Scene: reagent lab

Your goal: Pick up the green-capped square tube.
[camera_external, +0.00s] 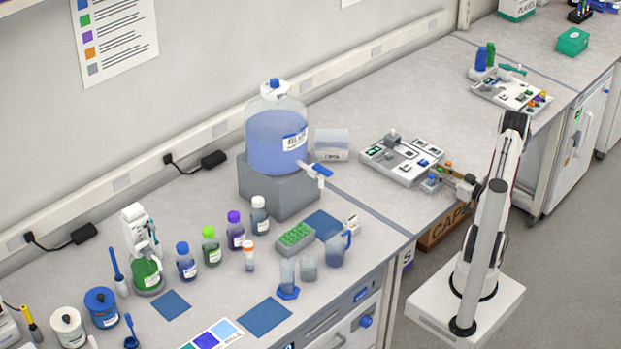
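My gripper (443,174) is at the right edge of a white tray (375,156) on the bench. The tray has dark slots and small green and blue parts. Small yellow, orange and blue items show close to my fingertips. They are too small and too covered for me to tell whether my fingers are open or hold anything. I cannot make out a green-capped square tube with certainty. A green-capped bottle (211,246) stands at the left among other bottles, far from my gripper; it looks round.
A second white tray (492,95) with coloured caps stands farther back. A blue-filled carboy (272,157) on a grey block (257,190) stands left of the first tray. A green rack (296,237) and beakers are nearer the front.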

